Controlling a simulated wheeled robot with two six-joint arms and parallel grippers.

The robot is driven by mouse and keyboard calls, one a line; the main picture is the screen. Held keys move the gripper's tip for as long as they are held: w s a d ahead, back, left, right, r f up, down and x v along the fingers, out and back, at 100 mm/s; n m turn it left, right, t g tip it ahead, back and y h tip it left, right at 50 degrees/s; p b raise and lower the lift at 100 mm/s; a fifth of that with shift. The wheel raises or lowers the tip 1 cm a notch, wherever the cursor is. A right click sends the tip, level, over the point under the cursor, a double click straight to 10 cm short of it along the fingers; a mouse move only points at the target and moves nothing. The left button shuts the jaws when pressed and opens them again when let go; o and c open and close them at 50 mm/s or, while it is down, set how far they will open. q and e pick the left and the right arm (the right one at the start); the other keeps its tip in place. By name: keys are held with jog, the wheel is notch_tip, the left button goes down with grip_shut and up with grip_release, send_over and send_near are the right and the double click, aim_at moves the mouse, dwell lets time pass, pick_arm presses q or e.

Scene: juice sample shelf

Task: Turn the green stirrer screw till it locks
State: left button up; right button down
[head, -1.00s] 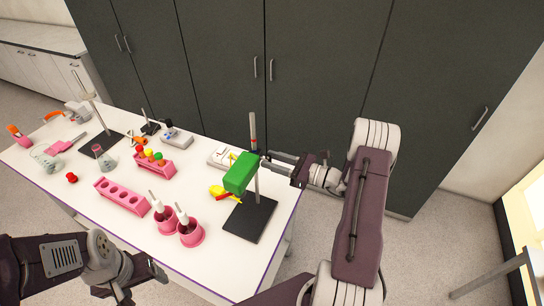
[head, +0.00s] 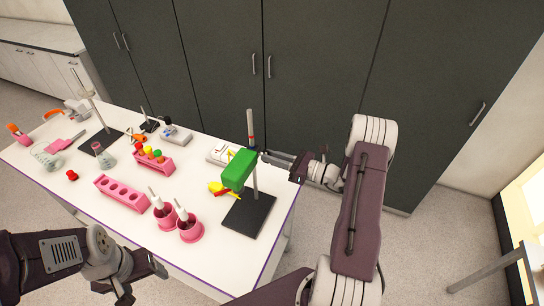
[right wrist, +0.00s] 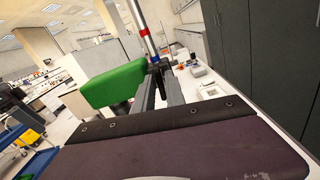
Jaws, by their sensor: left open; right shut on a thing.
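The green stirrer (head: 239,169) is a green block clamped on an upright metal rod (head: 255,180) above a dark base plate (head: 250,216), at the table's right end. My right gripper (head: 264,156) reaches in from the right at the rod, beside the green block. In the right wrist view its fingers (right wrist: 160,84) are shut on a small dark screw (right wrist: 155,64) next to the rod and the green stirrer (right wrist: 113,86). The fingers hide most of the screw. My left gripper (head: 142,282) is open and empty off the table's front edge.
A pink rack (head: 122,193) and a pink tube rack with coloured caps (head: 154,161) lie further left. A yellow item (head: 217,188) is beside the stirrer. Dark cabinets (head: 320,80) stand behind the table.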

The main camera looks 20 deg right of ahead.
jog(key=shift+w+d+f+m+p, duration=0.1)
jog(key=shift+m+p, duration=1.05)
jog(key=shift+m, duration=2.9)
jog(key=shift+w+d+m+p, duration=0.1)
jog(key=shift+m+p, duration=1.05)
jog(key=shift+m, duration=2.9)
jog(key=c, duration=1.6)
grip_release()
jog(key=shift+o, duration=0.8)
jog(key=shift+a+f, duration=0.1)
jog(key=shift+a, duration=0.05)
jog(key=b+v, duration=0.3)
jog(key=v, duration=0.6)
